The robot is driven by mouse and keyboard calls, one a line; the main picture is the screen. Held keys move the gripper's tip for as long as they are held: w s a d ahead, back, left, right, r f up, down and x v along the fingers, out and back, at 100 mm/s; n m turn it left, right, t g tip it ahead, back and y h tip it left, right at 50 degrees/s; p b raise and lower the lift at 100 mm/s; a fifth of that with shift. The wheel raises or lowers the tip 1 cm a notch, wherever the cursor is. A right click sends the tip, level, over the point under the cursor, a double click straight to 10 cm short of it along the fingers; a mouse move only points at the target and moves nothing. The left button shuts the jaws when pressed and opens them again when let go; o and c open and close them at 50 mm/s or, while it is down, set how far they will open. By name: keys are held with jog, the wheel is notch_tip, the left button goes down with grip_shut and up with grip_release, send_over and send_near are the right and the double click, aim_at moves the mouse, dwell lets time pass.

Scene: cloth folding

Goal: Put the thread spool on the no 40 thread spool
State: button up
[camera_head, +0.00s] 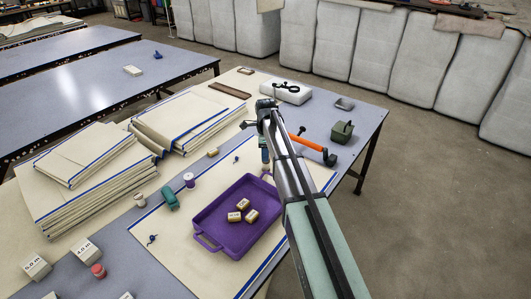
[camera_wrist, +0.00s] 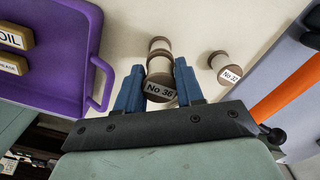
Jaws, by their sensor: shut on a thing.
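In the wrist view, my gripper (camera_wrist: 161,84) has its two blue fingers closed on the sides of a brown-and-cream thread spool (camera_wrist: 160,91) labelled "No 36". Just beyond it another brown-and-cream spool shape (camera_wrist: 160,46) shows; its label is hidden, and I cannot tell whether the two touch. A spool (camera_wrist: 225,68) labelled "No 32" stands apart to the right. No label reading "No 40" is readable. In the head view, my gripper (camera_head: 265,156) is over the cream cloth, right of the purple tray's far corner, and my arm hides much of that area.
The purple tray (camera_head: 204,242) with labelled blocks lies left of my gripper; its handle (camera_wrist: 102,84) is close to the left finger. An orange-handled tool (camera_head: 309,147) is to the right. Cloth stacks (camera_head: 88,165) fill the left.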

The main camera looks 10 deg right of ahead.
jog(key=shift+f, duration=0.15)
jog(key=o, duration=1)
notch_tip(320, 180, up, 12)
jog(key=shift+r, duration=0.15)
dwell(0.4)
